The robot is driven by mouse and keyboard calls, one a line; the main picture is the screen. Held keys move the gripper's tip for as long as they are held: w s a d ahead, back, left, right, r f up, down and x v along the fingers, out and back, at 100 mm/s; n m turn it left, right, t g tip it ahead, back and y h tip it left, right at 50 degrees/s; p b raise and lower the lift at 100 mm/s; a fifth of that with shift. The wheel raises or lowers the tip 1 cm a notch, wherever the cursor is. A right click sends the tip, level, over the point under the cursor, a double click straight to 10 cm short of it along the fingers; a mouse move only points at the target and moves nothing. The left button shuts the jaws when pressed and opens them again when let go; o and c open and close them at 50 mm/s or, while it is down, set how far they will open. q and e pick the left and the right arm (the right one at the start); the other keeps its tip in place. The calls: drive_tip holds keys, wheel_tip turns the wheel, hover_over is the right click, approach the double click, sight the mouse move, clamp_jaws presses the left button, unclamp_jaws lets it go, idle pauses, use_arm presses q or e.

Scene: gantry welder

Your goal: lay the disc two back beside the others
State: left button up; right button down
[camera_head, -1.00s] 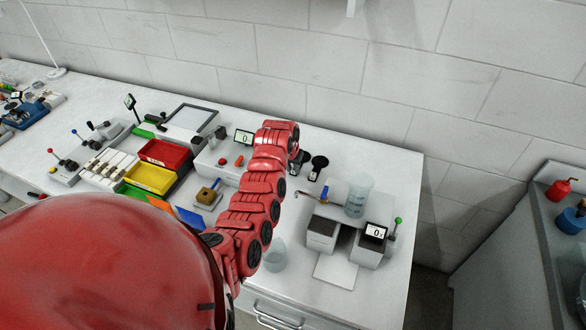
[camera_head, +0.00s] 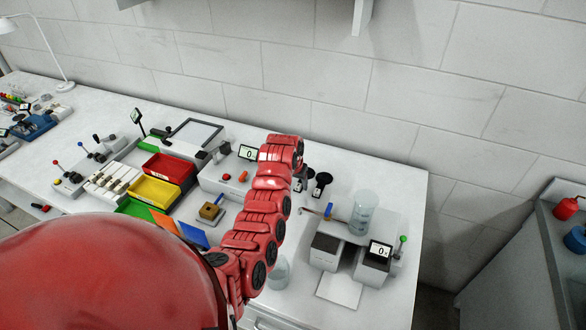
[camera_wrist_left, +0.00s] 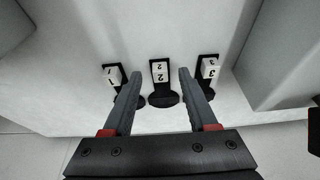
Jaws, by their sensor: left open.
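Disc two (camera_wrist_left: 163,98), a dark round plate with a black upright and a white block marked 2, stands in the middle of a row in the left wrist view. Disc one (camera_wrist_left: 113,76) is on its left and disc three (camera_wrist_left: 209,70) on its right, each with a numbered block. My left gripper (camera_wrist_left: 161,73) is open, its grey fingers on either side of disc two; contact cannot be told. In the head view my red left arm reaches over the bench and hides part of the row; one dark disc (camera_head: 322,180) shows beside the wrist. My right gripper is out of view.
Right of the row stand a clear beaker (camera_head: 363,212) and a grey device with a display (camera_head: 380,250). Left are red (camera_head: 168,168) and yellow (camera_head: 152,192) bins and a small display (camera_head: 248,153). A wall closes the back.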

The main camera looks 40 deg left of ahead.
use_arm(q)
drive_tip(key=p+v, duration=0.5)
drive_tip(key=v, duration=1.1)
drive_tip(key=shift+s, duration=0.15)
